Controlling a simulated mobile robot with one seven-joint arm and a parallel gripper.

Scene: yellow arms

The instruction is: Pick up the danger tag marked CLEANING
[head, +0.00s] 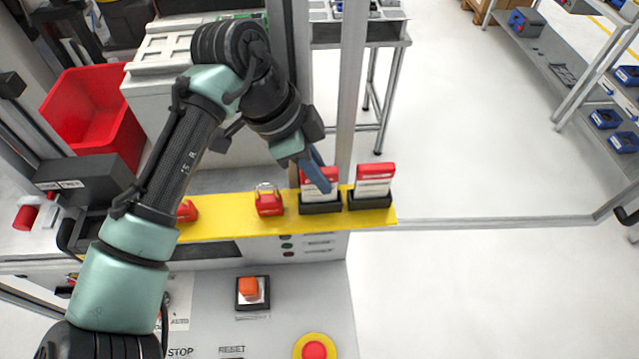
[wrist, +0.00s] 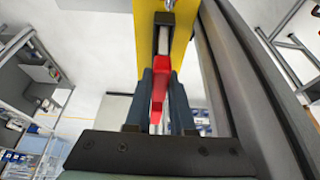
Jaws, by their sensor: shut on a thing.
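Two danger tags with red tops and white faces stand in black holders on a yellow shelf (head: 235,222). The left tag (head: 309,186) is in the left holder (head: 320,209); the right tag (head: 374,180) is in the right holder (head: 370,202). Their print is too small to read, so I cannot tell which says CLEANING. My gripper (head: 317,178) is at the left tag and partly covers it. In the wrist view my gripper (wrist: 160,78) is shut on the red part of a tag (wrist: 158,92), whose white end is still at the black holder (wrist: 163,18).
Red padlocks (head: 268,202) are on the shelf left of the holders. Below is a panel with an orange switch (head: 249,287) and a red emergency button (head: 314,350). A grey metal post (head: 350,90) rises just behind the tags. Open floor lies to the right.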

